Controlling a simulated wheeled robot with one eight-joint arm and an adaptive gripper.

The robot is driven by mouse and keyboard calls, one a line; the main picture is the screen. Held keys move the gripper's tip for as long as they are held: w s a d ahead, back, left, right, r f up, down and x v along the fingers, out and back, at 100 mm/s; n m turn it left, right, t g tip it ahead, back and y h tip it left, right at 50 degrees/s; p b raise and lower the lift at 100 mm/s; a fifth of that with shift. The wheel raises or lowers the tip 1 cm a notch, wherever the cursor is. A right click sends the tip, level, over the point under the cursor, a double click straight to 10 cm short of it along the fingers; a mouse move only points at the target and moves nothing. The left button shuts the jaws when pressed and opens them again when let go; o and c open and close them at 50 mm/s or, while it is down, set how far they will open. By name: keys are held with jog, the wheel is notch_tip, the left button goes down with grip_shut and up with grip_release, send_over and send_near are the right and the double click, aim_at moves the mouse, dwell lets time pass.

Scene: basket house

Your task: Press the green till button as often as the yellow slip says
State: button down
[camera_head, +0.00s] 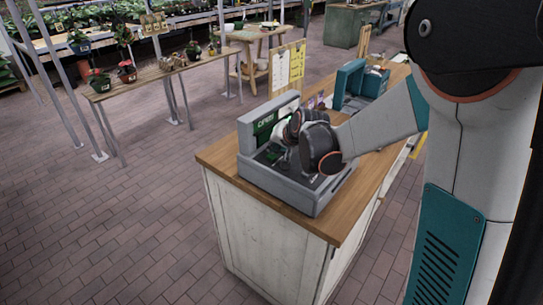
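A grey till (309,197) stands on the near end of the wooden counter, with a lit green display (265,123) at its back. My gripper (280,150) reaches down over the till's keys from the right, and my wrist covers much of the key area. I cannot make out the green button; it may be hidden by my gripper. The fingers are small and dark, so I cannot tell whether they are open or touching a key. A yellow slip (297,63) hangs on an upright board behind the till, beside a white sheet (281,72). Its writing is too small to read.
The wooden counter top (214,157) has a narrow bare strip around the till. A teal machine (348,82) stands farther back on it. A plant bench (150,78) with potted plants is at the left. The brick floor (100,220) is clear at the front left.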

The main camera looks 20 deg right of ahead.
aim_at(274, 155)
jog(key=shift+f+b, duration=0.4)
jog(key=shift+f, duration=0.1)
dwell(0.3)
jog(key=shift+r, duration=0.2)
jog(key=shift+r+p, duration=0.65)
jog(key=shift+r, duration=0.1)
jog(key=shift+r+p, duration=1.75)
jog(key=shift+r, duration=0.7)
